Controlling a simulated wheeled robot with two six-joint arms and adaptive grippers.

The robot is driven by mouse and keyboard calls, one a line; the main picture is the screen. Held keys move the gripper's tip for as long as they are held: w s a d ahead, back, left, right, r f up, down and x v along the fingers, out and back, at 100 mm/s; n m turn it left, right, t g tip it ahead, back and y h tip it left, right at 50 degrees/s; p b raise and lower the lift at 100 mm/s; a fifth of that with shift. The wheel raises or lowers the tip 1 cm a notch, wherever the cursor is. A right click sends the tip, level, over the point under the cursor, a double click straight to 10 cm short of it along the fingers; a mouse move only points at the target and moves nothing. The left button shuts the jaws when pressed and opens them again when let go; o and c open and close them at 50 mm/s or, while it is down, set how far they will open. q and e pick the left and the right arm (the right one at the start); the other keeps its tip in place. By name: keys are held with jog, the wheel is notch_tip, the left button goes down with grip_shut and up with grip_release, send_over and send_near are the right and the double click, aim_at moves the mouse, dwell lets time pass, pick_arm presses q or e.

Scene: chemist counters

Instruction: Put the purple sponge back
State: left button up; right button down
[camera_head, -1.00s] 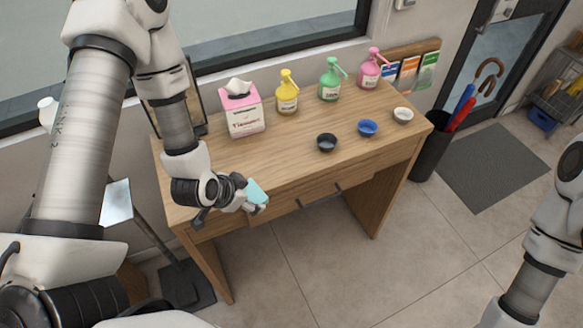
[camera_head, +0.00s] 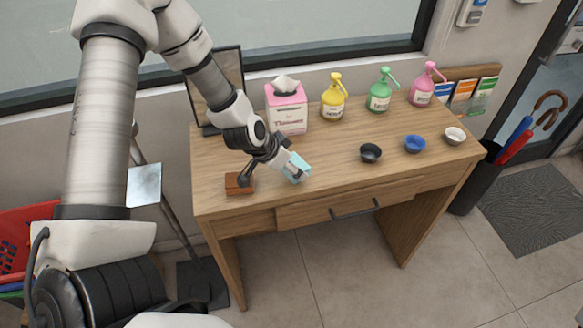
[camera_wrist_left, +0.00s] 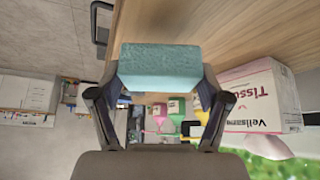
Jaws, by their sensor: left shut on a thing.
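No purple sponge shows in these views. My left gripper (camera_head: 288,166) is shut on a light blue sponge (camera_head: 296,168), held over the left front part of the wooden desk (camera_head: 330,185). The left wrist view shows the blue sponge (camera_wrist_left: 160,68) between both fingers. I cannot tell whether it touches the desk top. A small brown block (camera_head: 239,184) sits on the desk's front left corner, close to the gripper and partly behind it. My right gripper is not in view.
A pink tissue box (camera_head: 287,108) and yellow, green and pink pump bottles (camera_head: 333,100) stand along the back. Black, blue and white bowls (camera_head: 415,144) stand on the right. A dark-framed panel stands at the back left. The desk's front middle is clear.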

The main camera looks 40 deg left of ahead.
pick_arm(q)
jog(key=shift+w+a+f, duration=0.2)
jog(key=shift+w+a, duration=0.1)
jog(key=shift+w, duration=0.2)
jog(key=shift+w+a+f, duration=0.15)
jog(key=shift+w+a, duration=0.15)
jog(key=shift+w, duration=0.15)
notch_tip(320, 180, down, 3)
jog(key=shift+s+d+r, duration=0.1)
jog(key=shift+s, duration=0.05)
jog(key=shift+f, duration=0.3)
jog(key=o, duration=1.1)
